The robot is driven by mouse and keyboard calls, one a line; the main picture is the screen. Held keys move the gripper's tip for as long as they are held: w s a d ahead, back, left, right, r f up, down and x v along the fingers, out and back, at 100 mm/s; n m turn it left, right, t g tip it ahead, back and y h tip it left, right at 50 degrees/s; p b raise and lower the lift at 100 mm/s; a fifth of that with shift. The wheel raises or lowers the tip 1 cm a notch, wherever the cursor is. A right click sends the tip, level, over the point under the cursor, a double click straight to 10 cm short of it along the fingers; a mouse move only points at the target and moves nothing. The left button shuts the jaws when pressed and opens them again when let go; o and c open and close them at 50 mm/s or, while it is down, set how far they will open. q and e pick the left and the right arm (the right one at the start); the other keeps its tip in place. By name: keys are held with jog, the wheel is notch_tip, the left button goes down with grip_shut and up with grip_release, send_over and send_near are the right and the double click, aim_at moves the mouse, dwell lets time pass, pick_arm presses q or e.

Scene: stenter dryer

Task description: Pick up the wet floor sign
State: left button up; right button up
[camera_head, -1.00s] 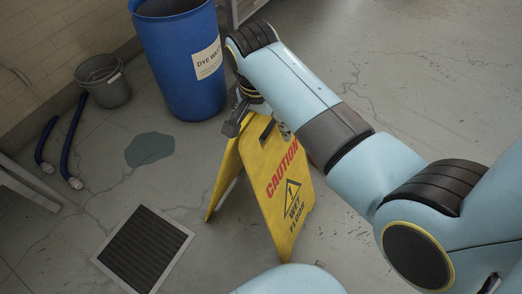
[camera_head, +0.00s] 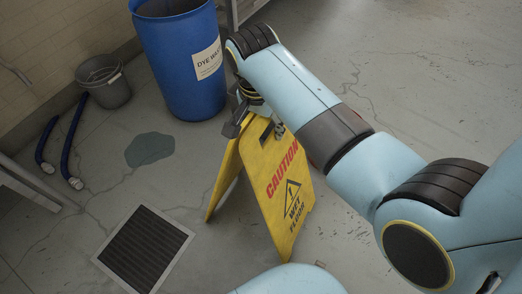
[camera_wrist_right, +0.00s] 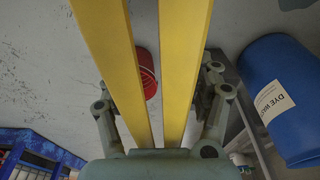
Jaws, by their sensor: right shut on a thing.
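The yellow wet floor sign (camera_head: 286,205) stands on the floor with its two panels spread, its "CAUTION WET FLOOR" face toward the head camera. My right gripper (camera_head: 256,124) is at the top of the sign and shut on its top edge. The right arm partly covers the sign's upper right side. In the right wrist view, the sign's two yellow panels (camera_wrist_right: 183,65) run between the fingers of the right gripper (camera_wrist_right: 160,108). The sign's feet appear to rest on the floor. My left gripper is not in view.
A blue dye waste drum (camera_head: 180,65) stands behind the sign, with a grey bucket (camera_head: 104,82) and blue hoses (camera_head: 72,140) to its left. A dark puddle (camera_head: 150,149) and a floor grate (camera_head: 143,250) lie left of the sign. A red bucket (camera_wrist_right: 146,72) shows in the wrist view.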

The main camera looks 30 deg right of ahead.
jog(key=shift+c, duration=1)
